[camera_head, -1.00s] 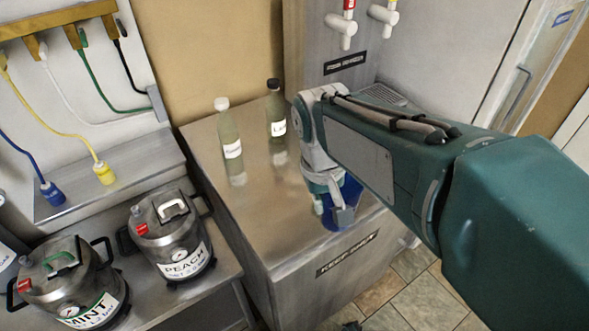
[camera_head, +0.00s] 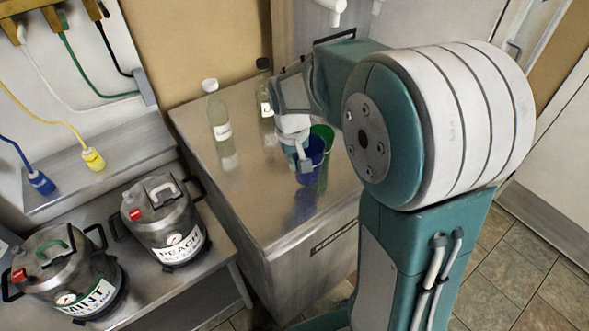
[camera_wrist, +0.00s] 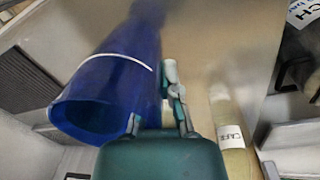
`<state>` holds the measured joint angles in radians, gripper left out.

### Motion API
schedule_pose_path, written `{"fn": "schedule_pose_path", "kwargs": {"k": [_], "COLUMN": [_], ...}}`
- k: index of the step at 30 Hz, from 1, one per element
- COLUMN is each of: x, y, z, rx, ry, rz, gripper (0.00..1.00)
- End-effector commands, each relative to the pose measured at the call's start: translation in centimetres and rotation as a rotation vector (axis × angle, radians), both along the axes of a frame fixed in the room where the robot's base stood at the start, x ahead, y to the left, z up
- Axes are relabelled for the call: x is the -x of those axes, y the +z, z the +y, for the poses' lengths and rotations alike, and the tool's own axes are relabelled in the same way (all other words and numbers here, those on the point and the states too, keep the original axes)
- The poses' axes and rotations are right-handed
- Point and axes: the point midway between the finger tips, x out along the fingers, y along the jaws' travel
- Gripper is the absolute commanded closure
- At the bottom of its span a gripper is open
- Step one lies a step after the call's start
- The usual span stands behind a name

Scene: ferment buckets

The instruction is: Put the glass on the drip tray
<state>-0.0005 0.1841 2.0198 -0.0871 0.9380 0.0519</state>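The blue glass (camera_head: 314,157) is in my gripper (camera_head: 303,158), just above the steel counter, with a blue reflection below it. In the wrist view the blue glass (camera_wrist: 105,85) fills the left side, its open mouth toward the camera and a white line around it. My gripper's fingers (camera_wrist: 158,103) are at the glass's wall and look closed on it. A green glass (camera_head: 327,135) is partly visible behind the blue one. The drip tray cannot be made out now; my arm covers the area below the taps.
A pale bottle (camera_head: 220,120) and a dark-capped bottle (camera_head: 265,105) stand on the counter (camera_head: 255,205) left of the glass. A white tap (camera_head: 335,8) is above. Kegs marked PEACH (camera_head: 165,220) and MINT (camera_head: 70,270) stand on the lower left bench.

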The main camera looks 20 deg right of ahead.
Motion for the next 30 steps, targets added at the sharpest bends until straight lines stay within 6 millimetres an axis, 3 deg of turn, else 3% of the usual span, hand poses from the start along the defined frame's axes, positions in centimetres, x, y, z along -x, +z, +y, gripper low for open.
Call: {"fn": "schedule_pose_path", "kwargs": {"k": [10,20,23,30], "x": [-0.6,-0.6,-0.6,-0.6], "y": [-3.7,-4.0,-4.0,-4.0], "z": [-0.1,0.0,0.0,0.0], "rx": [0.000,0.000,0.000,0.000], "ry": [0.000,0.000,0.000,0.000], "rz": [0.002,0.000,0.000,0.000], "gripper": [1.00,1.00,0.57,0.57]}}
